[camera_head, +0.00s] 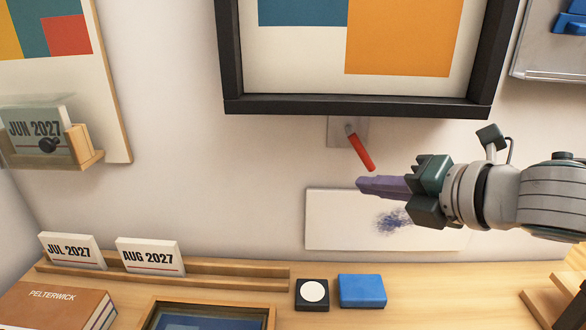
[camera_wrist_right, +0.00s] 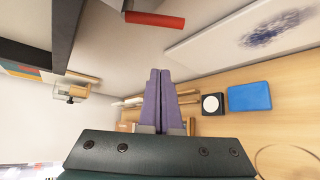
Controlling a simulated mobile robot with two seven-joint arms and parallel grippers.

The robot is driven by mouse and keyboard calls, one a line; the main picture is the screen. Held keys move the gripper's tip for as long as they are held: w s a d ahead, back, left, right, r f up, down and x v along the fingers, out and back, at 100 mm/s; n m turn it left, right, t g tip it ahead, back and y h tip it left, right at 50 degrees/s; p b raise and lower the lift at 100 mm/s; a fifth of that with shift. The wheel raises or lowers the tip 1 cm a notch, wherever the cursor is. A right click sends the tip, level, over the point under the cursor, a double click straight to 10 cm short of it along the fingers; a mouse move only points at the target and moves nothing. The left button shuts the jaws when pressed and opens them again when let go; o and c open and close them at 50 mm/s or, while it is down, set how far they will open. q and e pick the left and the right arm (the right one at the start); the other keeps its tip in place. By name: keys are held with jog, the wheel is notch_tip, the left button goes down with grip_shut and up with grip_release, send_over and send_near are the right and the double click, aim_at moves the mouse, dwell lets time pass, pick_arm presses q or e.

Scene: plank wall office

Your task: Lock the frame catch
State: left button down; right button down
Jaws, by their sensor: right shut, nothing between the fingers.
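The frame catch has a red lever (camera_head: 360,151) on a grey plate (camera_head: 335,131) just below the black picture frame (camera_head: 350,106). The lever slants down to the right from its pivot. My right gripper (camera_head: 360,184), with purple fingers, is shut and empty just below and right of the lever's tip, and looks apart from it. In the right wrist view the red lever (camera_wrist_right: 155,19) is at the top, beyond the shut fingertips (camera_wrist_right: 159,72). My left gripper is not in view.
A white board with a blue smudge (camera_head: 325,215) is behind my right gripper. A blue box (camera_head: 362,290) and a black block with a white disc (camera_head: 312,294) sit on the desk below. A wooden rail (camera_head: 230,280) holds two calendar cards.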

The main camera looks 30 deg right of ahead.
jog(key=v, duration=0.7)
jog(key=s+a+f+m+g+h, duration=0.1)
jog(key=s+a+f+m+g, duration=0.45)
jog(key=m, duration=0.55)
jog(key=s+a+f+m+g, duration=0.2)
jog(key=s+a+m+g, duration=0.2)
jog(key=s+a+m, duration=0.45)
notch_tip(320, 180, up, 35)
jog(key=s+d+m+p, duration=0.1)
jog(key=m+p, duration=0.2)
jog(key=p, duration=3.2)
jog(key=shift+s+d, duration=0.15)
jog(key=shift+s, duration=0.2)
